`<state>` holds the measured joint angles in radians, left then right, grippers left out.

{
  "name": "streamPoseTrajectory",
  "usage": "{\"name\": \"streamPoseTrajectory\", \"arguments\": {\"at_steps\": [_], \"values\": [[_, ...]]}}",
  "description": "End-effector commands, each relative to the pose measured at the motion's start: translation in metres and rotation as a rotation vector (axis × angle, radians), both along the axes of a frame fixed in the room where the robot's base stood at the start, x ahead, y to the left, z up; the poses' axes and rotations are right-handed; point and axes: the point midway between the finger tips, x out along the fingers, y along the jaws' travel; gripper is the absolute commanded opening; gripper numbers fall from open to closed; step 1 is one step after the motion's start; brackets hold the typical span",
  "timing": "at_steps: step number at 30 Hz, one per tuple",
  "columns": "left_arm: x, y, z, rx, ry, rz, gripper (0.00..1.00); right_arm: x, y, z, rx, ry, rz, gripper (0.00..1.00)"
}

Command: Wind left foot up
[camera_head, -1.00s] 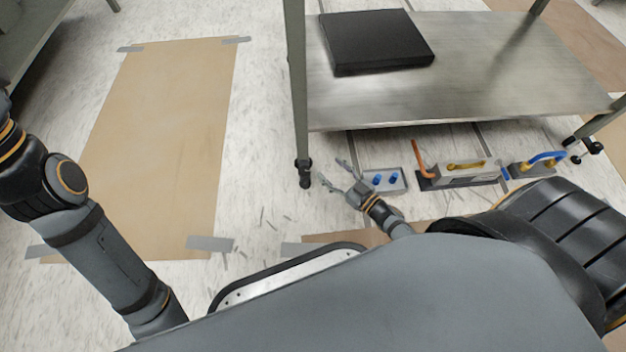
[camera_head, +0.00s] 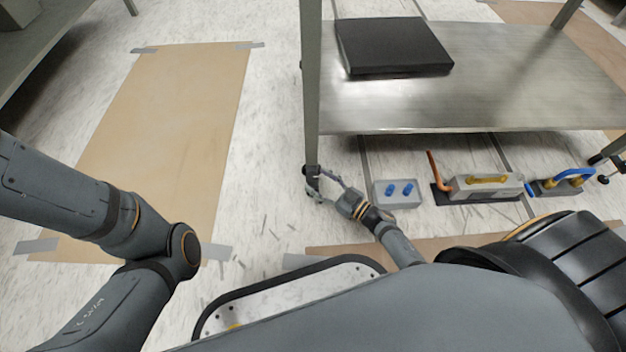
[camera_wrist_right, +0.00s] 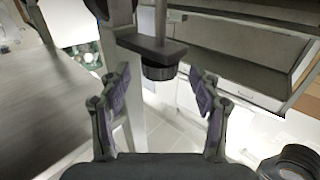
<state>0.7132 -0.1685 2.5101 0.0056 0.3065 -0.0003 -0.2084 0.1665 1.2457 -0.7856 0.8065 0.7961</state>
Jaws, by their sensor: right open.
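The left foot (camera_head: 312,178) is a dark fitting at the bottom of the table's near left leg (camera_head: 311,90). In the right wrist view the foot shows as a black ribbed knob (camera_wrist_right: 159,72) under a flat dark bracket (camera_wrist_right: 150,46), with a thin stem above it. My right gripper (camera_head: 320,187) is open at the foot in the head view. In the right wrist view its fingers (camera_wrist_right: 160,88) stand on either side of the knob, with gaps on both sides. My left gripper is out of view; only its arm shows at the left.
The metal shelf (camera_head: 480,105) bears a black flat box (camera_head: 392,46). A grey block with blue knobs (camera_head: 397,194), a grey tool with a yellow handle (camera_head: 487,188) and a blue-handled tool (camera_head: 562,184) lie below its front edge. Brown sheet (camera_head: 165,140) covers floor at left.

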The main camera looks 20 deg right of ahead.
Motion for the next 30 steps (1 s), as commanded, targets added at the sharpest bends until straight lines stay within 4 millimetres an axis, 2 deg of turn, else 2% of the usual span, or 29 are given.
{"name": "streamPoseTrajectory", "arguments": {"at_steps": [1, 6, 16, 27, 28, 30], "values": [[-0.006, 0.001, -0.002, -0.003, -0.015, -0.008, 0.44, 0.005, 0.003, -0.003, 0.001, -0.003, 0.0, 0.63], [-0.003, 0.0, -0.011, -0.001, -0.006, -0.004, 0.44, 0.02, 0.014, -0.002, 0.001, -0.001, 0.0, 0.63], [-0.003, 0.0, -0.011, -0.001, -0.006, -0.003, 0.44, 0.024, 0.015, 0.0, -0.001, 0.001, 0.0, 0.62], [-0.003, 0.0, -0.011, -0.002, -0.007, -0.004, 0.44, 0.023, 0.015, 0.0, -0.001, 0.001, 0.0, 0.12], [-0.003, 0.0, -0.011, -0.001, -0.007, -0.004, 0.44, 0.023, 0.015, 0.0, -0.001, 0.001, 0.0, 0.08], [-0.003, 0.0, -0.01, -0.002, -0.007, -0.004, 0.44, 0.024, 0.015, 0.001, -0.002, -0.001, 0.009, 0.08]]}}
